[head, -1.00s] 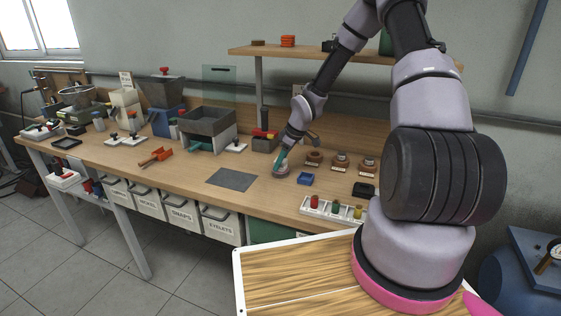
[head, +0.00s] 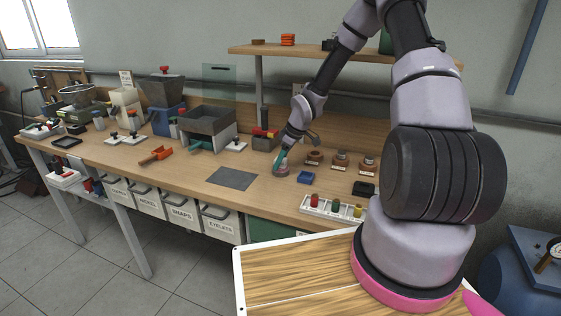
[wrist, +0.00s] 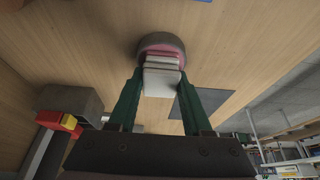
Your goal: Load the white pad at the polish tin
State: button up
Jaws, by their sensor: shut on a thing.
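The polish tin is a round grey tin with pink polish inside (wrist: 172,44). It stands on the workbench, and it also shows in the head view (head: 281,171). My gripper (wrist: 160,86) has green fingers shut on the white pad (wrist: 161,83), one finger on each side. The pad's far end is over the pink polish. I cannot tell whether it touches the polish. In the head view my gripper (head: 282,158) points down at the tin, and the pad is too small there to make out clearly.
A blue block (head: 305,178) sits right of the tin, with several labelled brown pots (head: 341,160) behind it. A grey mat (head: 232,179) lies to the left. A white rack of coloured bottles (head: 333,209) is at the front right. A red-and-yellow thing on a grey block (wrist: 66,122) is beside my gripper.

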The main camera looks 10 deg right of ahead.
aim_at(284, 159)
jog(key=shift+r, duration=3.45)
jog(key=shift+s+d+m, duration=0.2)
jog(key=shift+d+m, duration=0.35)
jog(key=shift+m, duration=0.05)
jog(key=d+r+m+t+h, duration=0.2)
jog(key=d+r+m, duration=0.3)
jog(key=d+m, duration=0.3)
jog(key=shift+s+d+r+m+h, duration=0.2)
jog(key=shift+s+m+h, duration=0.2)
jog(key=shift+m+h, duration=0.55)
